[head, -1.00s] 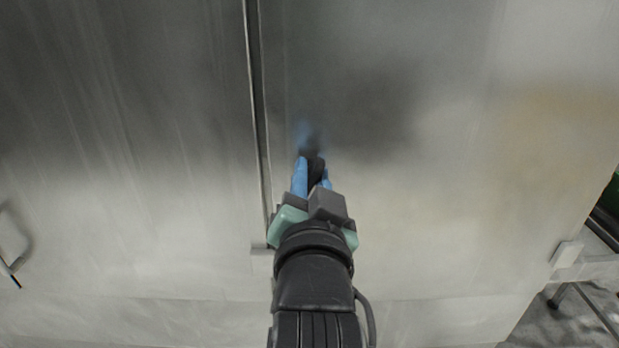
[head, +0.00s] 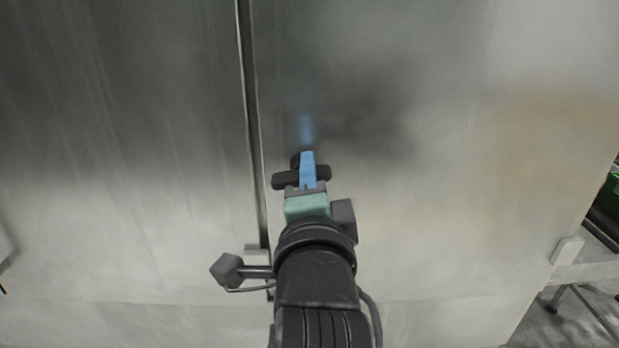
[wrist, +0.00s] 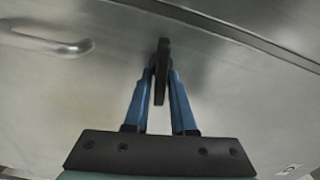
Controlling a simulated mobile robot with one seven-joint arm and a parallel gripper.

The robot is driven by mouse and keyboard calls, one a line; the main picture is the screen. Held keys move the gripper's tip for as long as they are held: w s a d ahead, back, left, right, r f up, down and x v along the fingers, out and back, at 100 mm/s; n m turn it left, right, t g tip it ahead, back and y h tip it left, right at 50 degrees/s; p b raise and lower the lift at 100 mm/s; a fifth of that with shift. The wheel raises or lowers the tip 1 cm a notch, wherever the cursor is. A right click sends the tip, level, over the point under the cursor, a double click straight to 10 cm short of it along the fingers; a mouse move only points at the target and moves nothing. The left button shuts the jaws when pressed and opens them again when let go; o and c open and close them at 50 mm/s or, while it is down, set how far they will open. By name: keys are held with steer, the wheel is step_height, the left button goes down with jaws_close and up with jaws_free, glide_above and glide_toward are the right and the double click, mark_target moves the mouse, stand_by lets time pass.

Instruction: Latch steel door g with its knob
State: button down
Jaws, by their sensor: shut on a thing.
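The steel door g (head: 440,150) appears to be the large steel panel on the right of the vertical seam in the head view. Its black knob (head: 284,181) is a bar that now lies level across the picture, close to the seam. My gripper (head: 307,165) has its blue fingers closed on the middle of the knob. In the wrist view the dark knob (wrist: 161,65) stands between the two blue fingertips of my gripper (wrist: 162,85). The fingers hide part of the knob.
Another steel panel (head: 120,150) lies left of the seam, and the two look closed up along it. A bar handle (wrist: 50,43) shows at the upper left in the wrist view. A grey frame or stand (head: 585,262) is at the right. The panel faces are otherwise clear.

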steer(key=shift+f+m, duration=0.1)
steer(key=shift+m, duration=0.9)
steer(key=shift+b, duration=0.3)
steer(key=c, duration=0.9)
jaws_free()
steer(key=shift+s, duration=0.1)
steer(key=shift+s+p, duration=6.4)
steer(key=shift+p, duration=0.45)
